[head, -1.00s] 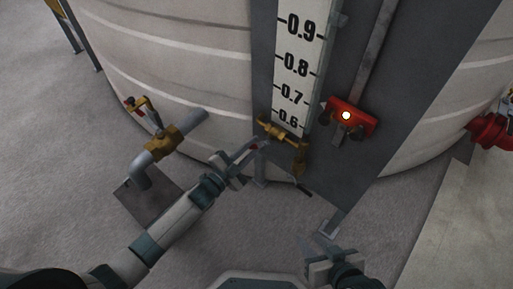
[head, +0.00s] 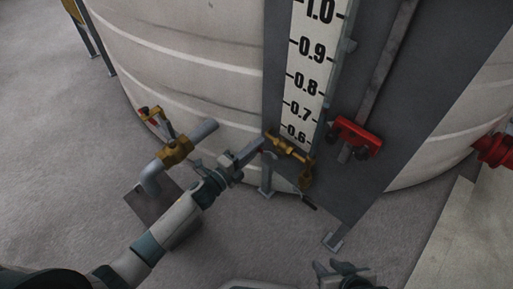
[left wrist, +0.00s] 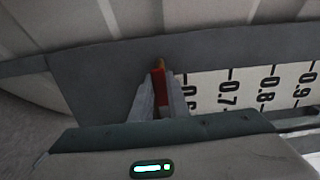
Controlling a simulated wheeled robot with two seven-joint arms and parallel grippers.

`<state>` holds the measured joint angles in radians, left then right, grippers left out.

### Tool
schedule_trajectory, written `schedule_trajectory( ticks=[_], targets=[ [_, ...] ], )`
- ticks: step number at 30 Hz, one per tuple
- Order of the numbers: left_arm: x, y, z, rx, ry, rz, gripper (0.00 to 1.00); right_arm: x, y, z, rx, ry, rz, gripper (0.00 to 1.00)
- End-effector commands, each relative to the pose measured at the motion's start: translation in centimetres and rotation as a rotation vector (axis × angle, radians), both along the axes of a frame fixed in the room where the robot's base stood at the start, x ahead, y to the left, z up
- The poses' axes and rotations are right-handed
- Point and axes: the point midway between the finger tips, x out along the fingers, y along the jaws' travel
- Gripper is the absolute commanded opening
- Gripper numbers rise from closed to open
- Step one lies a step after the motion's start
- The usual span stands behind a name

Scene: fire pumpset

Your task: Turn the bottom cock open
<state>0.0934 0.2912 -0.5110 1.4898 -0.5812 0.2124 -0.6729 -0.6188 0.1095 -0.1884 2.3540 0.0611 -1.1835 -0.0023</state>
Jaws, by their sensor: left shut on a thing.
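The brass bottom cock (head: 288,148) sits at the foot of the white level scale on the tank. Its small red handle (left wrist: 158,88) shows between my fingers in the left wrist view. My left gripper (head: 260,146) reaches in from the left and is shut on that handle; the fingers hide most of it in the head view. In the left wrist view my left gripper (left wrist: 161,98) has a finger on each side of the red handle. My right gripper (head: 328,268) is low in the head view, away from the cock, with its fingers apart and empty.
A red fitting (head: 354,138) is right of the scale (head: 309,75). A grey pipe with a brass valve (head: 175,152) stands left of my left arm. A brass piece hangs below the cock. A red flange (head: 493,150) is at the far right. Floor in front is clear.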

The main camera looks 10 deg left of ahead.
Motion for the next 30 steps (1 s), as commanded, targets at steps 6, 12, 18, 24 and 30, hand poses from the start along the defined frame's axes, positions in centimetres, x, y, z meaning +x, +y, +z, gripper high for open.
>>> schedule_trajectory(
  ticks=[6, 12, 18, 24, 30],
  targets=[
    [-0.08, -0.01, 0.18, 0.033, -0.023, 0.0, 0.0, -0.22, -0.17, -0.11, -0.006, 0.014, 0.0, 0.31],
    [-0.07, -0.01, 0.2, 0.036, -0.025, -0.001, 0.0, -0.2, -0.19, -0.13, -0.007, 0.014, -0.001, 0.31],
    [-0.08, -0.02, 0.2, 0.036, -0.025, -0.001, 0.24, -0.13, -0.19, -0.09, -0.006, 0.011, -0.001, 0.31],
    [-0.05, -0.02, 0.23, 0.035, -0.024, -0.001, 0.34, -0.1, -0.18, -0.08, -0.006, 0.009, -0.001, 0.31],
    [-0.13, 0.05, 0.24, 0.034, -0.023, 0.0, 0.34, -0.08, -0.19, -0.08, -0.006, 0.009, -0.001, 0.31]
  ],
)
